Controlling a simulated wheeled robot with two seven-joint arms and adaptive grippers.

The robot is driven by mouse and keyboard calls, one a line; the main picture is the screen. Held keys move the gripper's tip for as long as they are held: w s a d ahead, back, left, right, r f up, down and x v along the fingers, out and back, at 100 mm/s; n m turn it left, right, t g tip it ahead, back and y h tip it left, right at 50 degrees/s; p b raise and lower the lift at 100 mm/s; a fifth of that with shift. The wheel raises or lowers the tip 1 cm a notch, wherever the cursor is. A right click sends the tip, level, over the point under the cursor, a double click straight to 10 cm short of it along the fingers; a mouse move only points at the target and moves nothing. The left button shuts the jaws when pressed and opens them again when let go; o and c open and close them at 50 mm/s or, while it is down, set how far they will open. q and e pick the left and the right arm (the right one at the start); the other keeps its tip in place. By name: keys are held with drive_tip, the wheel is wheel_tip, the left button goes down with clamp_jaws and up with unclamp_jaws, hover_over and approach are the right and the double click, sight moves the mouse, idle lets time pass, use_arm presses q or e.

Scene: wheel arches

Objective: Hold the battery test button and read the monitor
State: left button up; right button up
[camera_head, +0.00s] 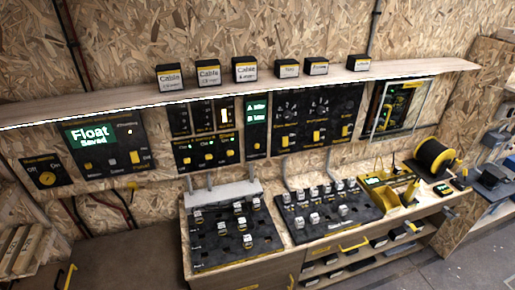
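A black panel on the chipboard wall holds a green-lit monitor (89,134) that reads "Float" with "Saved" below it. Small switches and a yellow button (134,157) sit on this panel, with labels too small to read. I cannot tell which control is the battery test button. Another panel to the right has yellow buttons (187,162) and small green lights. A narrow green display (257,112) beside it shows small text. Neither of my grippers is in view.
A shelf (120,112) with several labelled black boxes runs above the panels. Below, a bench carries two black boards (212,262) (326,232) with small blocks, a yellow tray (388,187) and a cable spool (434,155). A round yellow rotary switch (47,179) sits far left.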

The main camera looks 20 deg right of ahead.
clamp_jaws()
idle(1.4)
